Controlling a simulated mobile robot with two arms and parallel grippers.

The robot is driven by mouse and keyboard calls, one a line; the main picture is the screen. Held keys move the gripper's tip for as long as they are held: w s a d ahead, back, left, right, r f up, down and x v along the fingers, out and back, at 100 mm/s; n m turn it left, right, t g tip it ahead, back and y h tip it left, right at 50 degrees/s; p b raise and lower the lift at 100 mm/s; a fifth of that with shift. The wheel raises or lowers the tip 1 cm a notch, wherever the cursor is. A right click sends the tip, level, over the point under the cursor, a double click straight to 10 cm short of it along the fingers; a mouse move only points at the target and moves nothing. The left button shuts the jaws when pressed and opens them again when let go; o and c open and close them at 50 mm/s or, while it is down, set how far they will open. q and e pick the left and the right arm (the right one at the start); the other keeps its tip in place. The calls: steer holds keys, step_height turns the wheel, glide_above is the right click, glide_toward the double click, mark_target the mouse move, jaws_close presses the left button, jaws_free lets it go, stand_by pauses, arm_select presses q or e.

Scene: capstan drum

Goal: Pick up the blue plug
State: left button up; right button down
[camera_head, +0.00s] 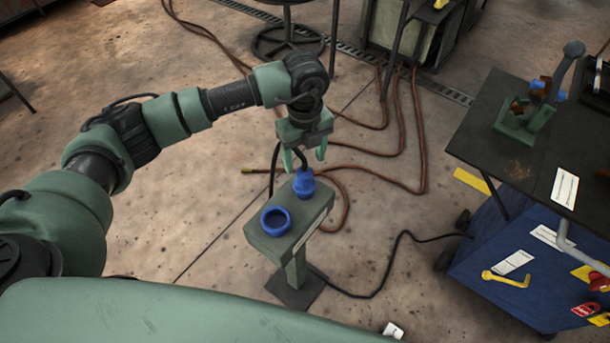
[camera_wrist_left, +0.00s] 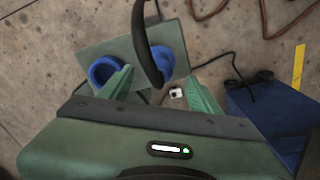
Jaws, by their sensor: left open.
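The blue plug (camera_head: 304,184) stands upright on the right back part of a small grey-green pedestal (camera_head: 290,235), with a black cable rising from its top. A blue ring-shaped socket (camera_head: 275,221) sits to its left on the same pedestal top. My left gripper (camera_head: 305,160) is open, just above the plug, its green fingers pointing down. In the left wrist view, the plug (camera_wrist_left: 168,63) is beyond the open fingers (camera_wrist_left: 160,90), and the black cable crosses in front of it. The socket (camera_wrist_left: 104,71) is near the left finger. My right gripper is not in view.
A dark workbench (camera_head: 490,150) with a green clamp device (camera_head: 525,118) stands at the right. A blue lower shelf (camera_head: 500,260) holds a yellow tool (camera_head: 505,280). Copper-coloured hoses (camera_head: 400,130) and a black cable (camera_head: 385,275) lie on the floor around the pedestal.

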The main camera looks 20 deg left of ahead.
mark_target(304, 169)
arm_select(q)
step_height(304, 169, down, 5)
steer(key=shift+s+r+p, duration=0.15)
steer(key=shift+p, duration=0.65)
steer(key=shift+f, duration=0.45)
jaws_close()
